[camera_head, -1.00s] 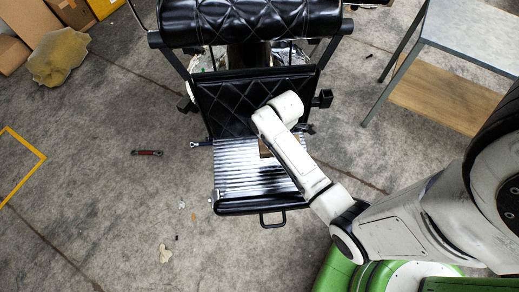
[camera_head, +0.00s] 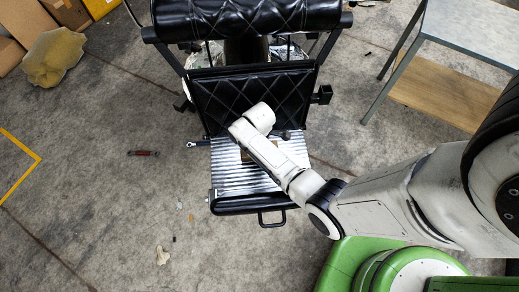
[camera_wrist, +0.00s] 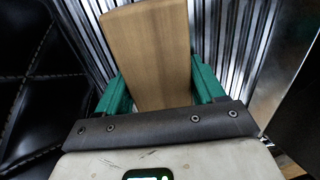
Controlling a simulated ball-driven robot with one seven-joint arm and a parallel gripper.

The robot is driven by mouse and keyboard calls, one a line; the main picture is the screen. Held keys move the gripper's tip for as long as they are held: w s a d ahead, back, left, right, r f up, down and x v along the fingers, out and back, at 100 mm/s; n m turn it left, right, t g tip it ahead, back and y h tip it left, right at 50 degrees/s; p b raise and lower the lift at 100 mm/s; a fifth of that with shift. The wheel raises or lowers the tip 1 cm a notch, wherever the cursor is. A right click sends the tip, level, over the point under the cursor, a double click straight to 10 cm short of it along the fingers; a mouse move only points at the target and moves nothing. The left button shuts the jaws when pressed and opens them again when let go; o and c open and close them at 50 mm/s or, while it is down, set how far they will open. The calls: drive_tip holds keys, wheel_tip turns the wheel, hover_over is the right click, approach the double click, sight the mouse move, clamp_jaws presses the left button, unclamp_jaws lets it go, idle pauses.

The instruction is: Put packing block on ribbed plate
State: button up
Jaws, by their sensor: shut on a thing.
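The packing block is a plain brown wooden block (camera_wrist: 147,48). In the wrist view it stands between the green fingers of my gripper (camera_wrist: 157,88), which is shut on it. The ribbed plate (camera_head: 230,178) is the silver, ridged footrest of the barber chair. Its ridges also fill the background behind the block in the wrist view (camera_wrist: 238,45). In the head view only a small brown part of the block (camera_head: 246,156) shows beside my arm, over the plate. My arm hides the gripper there. I cannot tell whether the block touches the plate.
The black quilted chair panel (camera_head: 225,98) rises behind the plate. A ratchet-like tool (camera_head: 197,144) lies at the plate's left edge. A black handle (camera_head: 271,219) sticks out in front. A metal table (camera_head: 460,35) stands at the right. A red tool (camera_head: 143,153) lies on the floor.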

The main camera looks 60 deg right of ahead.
drive_tip(key=shift+f, duration=0.1)
drive_tip(key=o, duration=1.2)
wheel_tip(320, 180, up, 12)
drive_tip(key=p, duration=0.2)
drive_tip(key=shift+p, duration=0.3)
